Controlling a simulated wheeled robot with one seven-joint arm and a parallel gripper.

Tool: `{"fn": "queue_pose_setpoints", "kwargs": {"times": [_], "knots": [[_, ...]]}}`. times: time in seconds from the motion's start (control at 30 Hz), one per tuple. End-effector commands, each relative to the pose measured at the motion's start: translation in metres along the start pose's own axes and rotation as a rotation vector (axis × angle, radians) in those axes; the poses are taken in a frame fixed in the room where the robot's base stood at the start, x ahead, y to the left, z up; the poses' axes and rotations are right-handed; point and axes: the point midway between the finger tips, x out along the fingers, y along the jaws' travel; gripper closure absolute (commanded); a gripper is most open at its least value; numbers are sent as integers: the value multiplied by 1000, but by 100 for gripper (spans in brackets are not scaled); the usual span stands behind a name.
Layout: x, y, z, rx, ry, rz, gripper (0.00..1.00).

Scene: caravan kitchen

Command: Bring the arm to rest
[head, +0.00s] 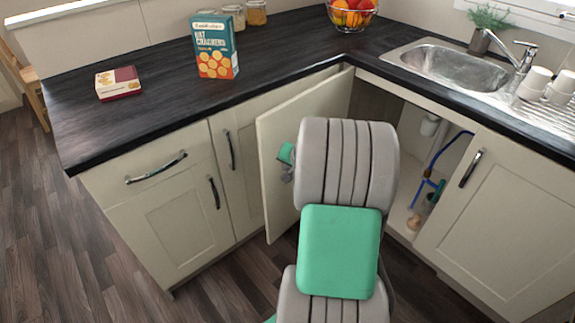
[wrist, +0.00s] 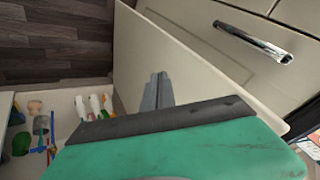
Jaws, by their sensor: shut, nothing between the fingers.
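My gripper (wrist: 157,92) shows in the wrist view with its grey fingers together and nothing between them. It is close to the inner or edge side of an open cabinet door (wrist: 190,75); I cannot tell whether it touches. In the head view my arm reaches forward toward the same open door (head: 290,135), with a small part of the gripper end showing left of the arm. The door stands swung out from the corner cabinet under the counter. My arm hides part of the opening.
The open cabinet holds a blue pipe (head: 433,160) and several bottles (wrist: 95,105). On the dark counter (head: 130,130) are a cracker box (head: 215,50), a small carton (head: 118,84), jars (head: 256,13) and a fruit bowl (head: 351,14). A sink (head: 455,68) is at right.

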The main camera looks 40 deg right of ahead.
Motion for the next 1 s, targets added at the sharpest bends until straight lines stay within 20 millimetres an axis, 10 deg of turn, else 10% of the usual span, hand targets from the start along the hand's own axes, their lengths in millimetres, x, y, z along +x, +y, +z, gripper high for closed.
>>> {"fn": "queue_pose_setpoints", "kwargs": {"times": [0.37, 0.53, 0.77, 1.0], "knots": [[-56, -1, 4, 11, 2, 8, 100], [-85, -44, 21, -103, -46, 11, 100], [-215, -153, 120, -589, -240, 34, 100], [-313, -166, 200, -960, -381, 39, 100]]}}
